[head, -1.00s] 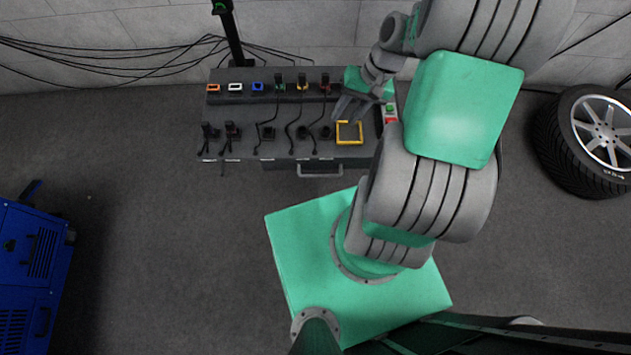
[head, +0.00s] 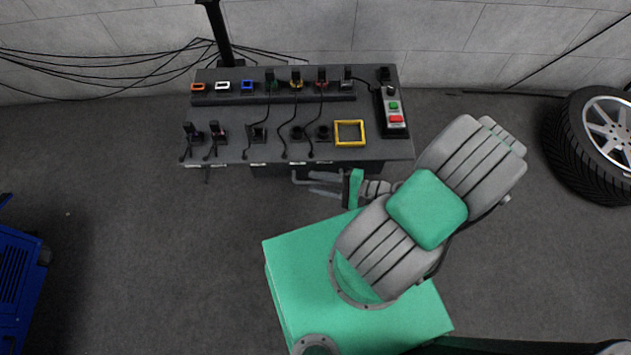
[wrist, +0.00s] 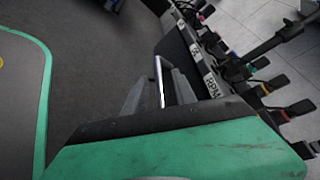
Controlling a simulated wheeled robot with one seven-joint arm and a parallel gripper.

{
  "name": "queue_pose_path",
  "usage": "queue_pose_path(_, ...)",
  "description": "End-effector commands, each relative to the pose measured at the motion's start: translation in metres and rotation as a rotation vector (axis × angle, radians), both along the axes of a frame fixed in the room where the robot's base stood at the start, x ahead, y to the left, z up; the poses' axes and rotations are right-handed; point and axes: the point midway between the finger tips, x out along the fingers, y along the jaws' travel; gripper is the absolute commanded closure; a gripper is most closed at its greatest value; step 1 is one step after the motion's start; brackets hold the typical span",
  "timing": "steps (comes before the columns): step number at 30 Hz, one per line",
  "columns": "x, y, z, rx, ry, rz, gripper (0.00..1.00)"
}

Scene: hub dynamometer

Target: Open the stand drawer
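The stand (head: 225,118) is a dark grey bench against the back wall. Its drawer (head: 272,170) is below the front edge of the top and looks shut; most of its front is hidden. The drawer handle (head: 294,179) is a grey bar, partly hidden by my gripper in the head view. My gripper (head: 312,183) is in front of the stand at the handle, its two fingers apart. In the wrist view my gripper (wrist: 160,85) has the handle (wrist: 158,76) between its open fingers; I cannot tell whether they touch it.
The stand top carries a yellow square frame (head: 349,143), a red and green button box (head: 394,112) and several connectors with cables. A wheel (head: 600,135) lies at the right. A blue cabinet (head: 20,280) stands at lower left. The floor left of my base is clear.

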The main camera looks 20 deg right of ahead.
Motion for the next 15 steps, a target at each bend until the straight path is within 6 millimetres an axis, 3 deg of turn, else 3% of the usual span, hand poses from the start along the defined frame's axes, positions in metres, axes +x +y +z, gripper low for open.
queue_pose_path(10, 0.0060, 0.0082, -0.0023, -0.001, 0.002, -0.001, 0.67)
queue_pose_path(15, 0.0059, 0.0080, -0.0023, 0.000, 0.001, 0.000, 0.81)
